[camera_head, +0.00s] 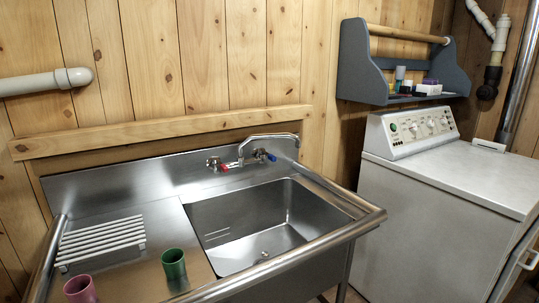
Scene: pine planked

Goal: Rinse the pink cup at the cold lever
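The pink cup (80,289) stands on the drainboard at the bottom left, partly cut off by the picture's lower edge. A blue lever (271,157) is on the right side of the faucet (262,140), and a red lever (224,168) is on its left. The faucet's spout arches above the back of the steel sink basin (235,217). No water is seen running. The basin looks empty. My gripper is not in view.
A green cup (174,263) stands right of the pink cup. A white slatted rack (101,241) lies behind them. A raised steel rim (300,254) edges the sink's front. A white appliance (434,207) stands right, below a blue-grey wall shelf (407,98) holding small items.

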